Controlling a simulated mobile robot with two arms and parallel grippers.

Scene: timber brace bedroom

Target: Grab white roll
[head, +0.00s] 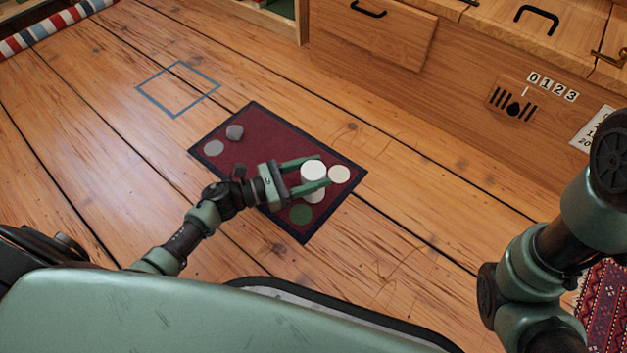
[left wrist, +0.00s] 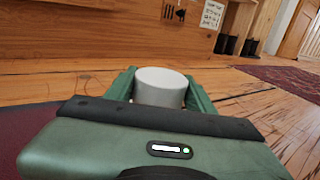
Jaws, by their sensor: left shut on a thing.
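The white roll (head: 313,169) stands upright over the dark red mat (head: 262,150), near its right end. My left gripper (head: 312,174) is shut on it, with one green finger on each side. In the left wrist view the white roll (left wrist: 161,86) sits between the two fingers of the left gripper (left wrist: 162,92). The roll's lower part is partly hidden by the near finger. I cannot tell whether it touches the mat. Part of my right arm shows at the right of the head view, but its gripper is out of view.
On the mat lie a cream disc (head: 339,174), a green disc (head: 301,214), a grey disc (head: 214,148) and a small grey block (head: 235,132). A blue-grey square outline (head: 178,89) marks the floor beyond. Wooden drawers (head: 371,40) stand at the back. The floor between is clear.

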